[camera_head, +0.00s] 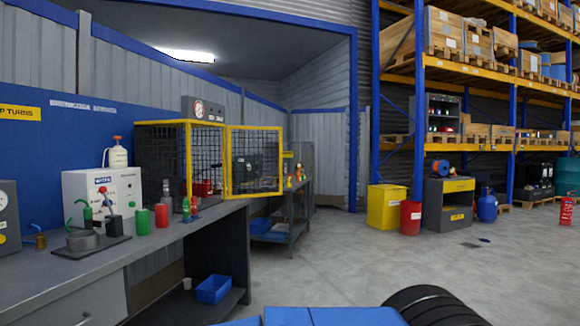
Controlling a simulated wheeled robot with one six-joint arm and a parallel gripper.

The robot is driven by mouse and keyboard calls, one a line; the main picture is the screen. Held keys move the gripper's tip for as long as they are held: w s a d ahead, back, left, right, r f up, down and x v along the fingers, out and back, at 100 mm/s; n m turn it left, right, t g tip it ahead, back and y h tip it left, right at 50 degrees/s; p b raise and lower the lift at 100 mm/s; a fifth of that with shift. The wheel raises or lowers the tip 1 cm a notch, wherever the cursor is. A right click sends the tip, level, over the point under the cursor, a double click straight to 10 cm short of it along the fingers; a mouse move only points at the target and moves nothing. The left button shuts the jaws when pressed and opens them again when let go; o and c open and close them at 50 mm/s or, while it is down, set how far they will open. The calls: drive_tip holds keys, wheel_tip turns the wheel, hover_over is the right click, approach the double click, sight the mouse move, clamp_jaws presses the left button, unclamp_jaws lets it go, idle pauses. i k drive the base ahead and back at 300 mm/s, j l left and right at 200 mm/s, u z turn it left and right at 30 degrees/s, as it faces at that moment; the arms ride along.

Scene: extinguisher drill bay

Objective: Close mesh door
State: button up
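The mesh door (254,162) has a yellow frame with dark wire mesh. It stands open, swung out to the right of the mesh cage (160,158) on the workbench. The cage has a yellow front frame, and its front opening shows uncovered. The door's left upright is beside the cage's right front post. A shelf and bench behind show through the door's mesh. My gripper is not in this view.
The grey workbench (150,238) carries a white box unit (103,197), a green cylinder (142,222) and a red cylinder (161,216). A second bench (296,208) stands behind the door. Yellow and red bins (387,207) stand farther right.

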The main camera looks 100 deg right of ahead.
sight(237, 128)
drive_tip(key=z, duration=2.25)
drive_tip(key=i+l+z, duration=0.1)
drive_tip(key=z, duration=0.75)
drive_tip(key=i+z, duration=0.1)
drive_tip(key=z, duration=0.35)
drive_tip(key=i+z, duration=0.1)
drive_tip(key=i, duration=8.15)
drive_tip(key=i+u, duration=0.45)
drive_tip(key=i+l+u, duration=0.4)
drive_tip(key=i+j, duration=0.05)
drive_tip(key=j, duration=0.05)
